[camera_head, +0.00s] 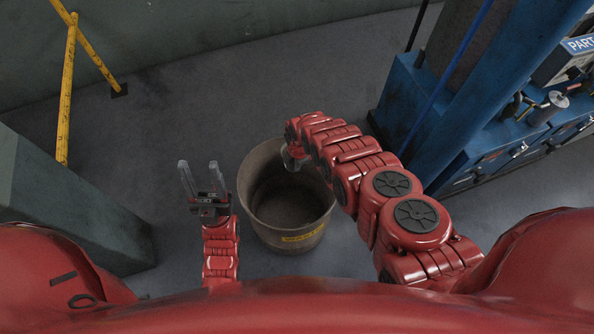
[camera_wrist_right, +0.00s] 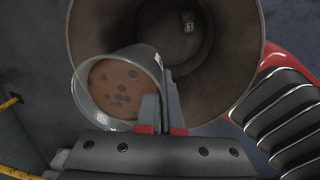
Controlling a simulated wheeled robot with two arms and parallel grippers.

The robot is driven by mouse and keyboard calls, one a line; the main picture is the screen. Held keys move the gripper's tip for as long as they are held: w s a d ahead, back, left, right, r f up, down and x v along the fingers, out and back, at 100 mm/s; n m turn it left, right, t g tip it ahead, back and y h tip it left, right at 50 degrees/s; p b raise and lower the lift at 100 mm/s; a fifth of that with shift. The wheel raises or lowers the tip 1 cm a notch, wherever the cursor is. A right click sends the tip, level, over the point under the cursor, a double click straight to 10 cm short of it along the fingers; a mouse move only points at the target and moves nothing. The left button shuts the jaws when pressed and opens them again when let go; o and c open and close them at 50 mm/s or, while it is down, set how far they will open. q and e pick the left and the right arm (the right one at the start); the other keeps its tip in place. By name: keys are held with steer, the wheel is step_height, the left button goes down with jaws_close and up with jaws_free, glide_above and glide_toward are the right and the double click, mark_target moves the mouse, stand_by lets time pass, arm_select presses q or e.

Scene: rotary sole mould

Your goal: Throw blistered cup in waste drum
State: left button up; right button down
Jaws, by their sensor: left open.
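The blistered cup (camera_wrist_right: 118,88) is a clear cup with a brown, dark-spotted face, seen tilted in the right wrist view. My right gripper (camera_wrist_right: 160,105) is shut on its wall. In the head view the cup (camera_head: 293,161) hangs at the end of my right arm, over the far rim of the waste drum; the right fingers are hard to make out there. The waste drum (camera_head: 252,210) is a round brown-grey bin with a yellow label, open at the top. It fills the back of the wrist view (camera_wrist_right: 236,70). My left gripper (camera_head: 203,180) is open and empty, left of the drum.
A blue machine (camera_head: 440,125) stands to the right. A yellow rail (camera_head: 67,90) is at the upper left, and a grey-green block (camera_head: 60,200) stands at the left. A small pale object (camera_wrist_right: 188,22) shows inside the drum. The floor behind the drum is clear.

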steer(key=shift+n, duration=0.9)
steer(key=s+f+b, duration=0.2)
steer(key=f+b, duration=0.1)
steer(key=s+f+b, duration=0.1)
steer(key=b, duration=0.1)
steer(key=shift+f, duration=0.4)
steer(key=c, duration=1)
jaws_free()
steer(key=shift+r, duration=0.2)
